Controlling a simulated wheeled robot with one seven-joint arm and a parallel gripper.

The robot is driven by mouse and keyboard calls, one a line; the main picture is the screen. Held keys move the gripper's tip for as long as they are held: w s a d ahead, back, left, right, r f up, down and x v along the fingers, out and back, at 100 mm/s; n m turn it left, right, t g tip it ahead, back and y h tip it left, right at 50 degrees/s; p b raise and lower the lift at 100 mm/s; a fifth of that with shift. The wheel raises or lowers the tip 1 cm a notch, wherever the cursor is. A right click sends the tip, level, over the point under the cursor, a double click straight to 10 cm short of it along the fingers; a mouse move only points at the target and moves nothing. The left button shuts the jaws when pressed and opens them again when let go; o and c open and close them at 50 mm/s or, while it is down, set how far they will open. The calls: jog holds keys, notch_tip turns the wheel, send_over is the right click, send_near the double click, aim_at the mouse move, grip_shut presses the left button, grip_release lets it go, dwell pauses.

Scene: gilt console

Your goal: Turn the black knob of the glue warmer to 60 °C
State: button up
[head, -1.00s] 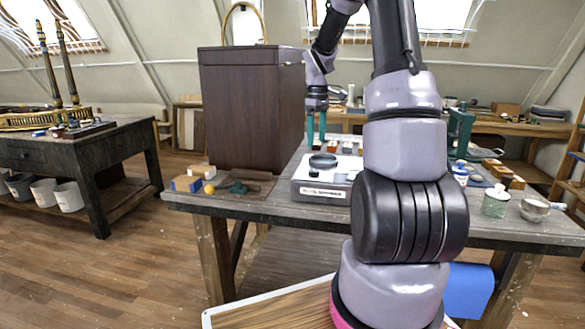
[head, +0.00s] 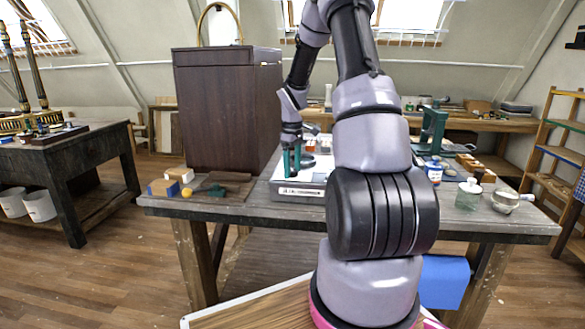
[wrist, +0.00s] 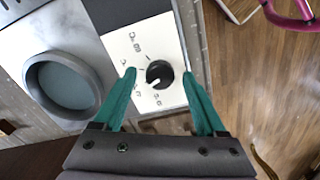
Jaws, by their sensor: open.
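The glue warmer (head: 284,192) is a low, pale box on the workbench, partly hidden by my arm in the head view. In the wrist view its white panel (wrist: 148,35) carries printed dial marks, and the round well (wrist: 62,87) is to the left. The black knob (wrist: 159,73) is on this panel; its white pointer points toward the lower left of the picture. My gripper (wrist: 158,75) is open, with one teal finger on each side of the knob and a visible gap on both sides. In the head view my gripper (head: 296,160) is low over the warmer.
A tall dark wooden cabinet (head: 228,108) stands left of the warmer. A green press (head: 432,130), glass jar (head: 468,194) and metal pan (head: 506,201) stand to the right.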

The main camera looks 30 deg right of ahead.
grip_shut()
jog(key=shift+m, duration=0.3)
jog(key=m, duration=1.3)
jog(key=shift+m, duration=2.3)
